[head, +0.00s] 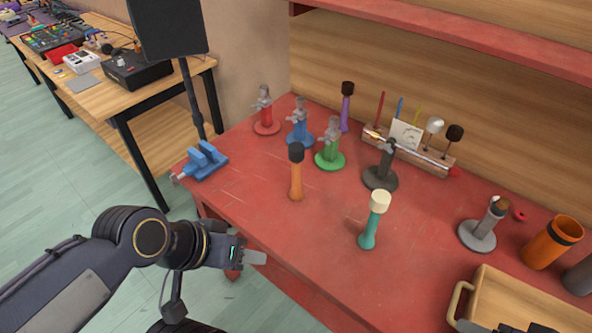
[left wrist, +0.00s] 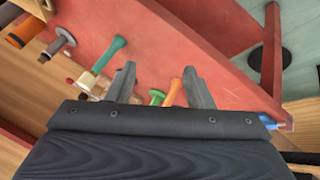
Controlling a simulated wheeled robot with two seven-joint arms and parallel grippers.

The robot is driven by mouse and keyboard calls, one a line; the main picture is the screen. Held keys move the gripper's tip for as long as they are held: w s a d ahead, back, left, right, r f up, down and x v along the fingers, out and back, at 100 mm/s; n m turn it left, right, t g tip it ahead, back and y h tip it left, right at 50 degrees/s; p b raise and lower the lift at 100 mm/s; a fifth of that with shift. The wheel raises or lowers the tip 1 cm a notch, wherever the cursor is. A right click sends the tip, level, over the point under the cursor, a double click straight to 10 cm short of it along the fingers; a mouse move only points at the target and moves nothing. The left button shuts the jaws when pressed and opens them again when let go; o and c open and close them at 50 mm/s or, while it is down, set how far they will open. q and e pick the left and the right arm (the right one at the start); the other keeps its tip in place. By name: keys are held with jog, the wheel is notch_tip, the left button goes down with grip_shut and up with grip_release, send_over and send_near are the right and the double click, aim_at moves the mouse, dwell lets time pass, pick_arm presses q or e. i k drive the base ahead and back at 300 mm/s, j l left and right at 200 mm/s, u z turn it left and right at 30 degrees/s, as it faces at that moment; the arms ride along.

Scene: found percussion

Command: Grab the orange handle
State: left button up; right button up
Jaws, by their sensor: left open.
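The orange handle (head: 296,182) stands upright on the red workbench (head: 262,215), with a dark cap on top. In the left wrist view the orange handle (left wrist: 173,92) shows between the finger lines, nearer the right finger, beyond the fingertips; its lower part is hidden by my gripper's body. My left gripper (head: 254,257) is by the bench's front edge, to the lower left of the handle and apart from it. In the left wrist view my left gripper (left wrist: 160,80) has its two fingers spread with nothing held.
A teal handle with a cream head (head: 374,220) stands to the right. Behind are green (head: 330,155), blue (head: 299,125) and red (head: 265,112) stands. A blue vise (head: 205,160) sits at the left corner. A wooden tray (head: 510,300) is at front right. The bench's front left is clear.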

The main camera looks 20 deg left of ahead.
aim_at(296, 194)
jog(key=i+j+z, duration=0.15)
jog(key=j, duration=1)
jog(key=i+j+z, duration=0.1)
jog(key=j, duration=1)
jog(key=i+j+z, duration=0.15)
jog(key=j, duration=1.05)
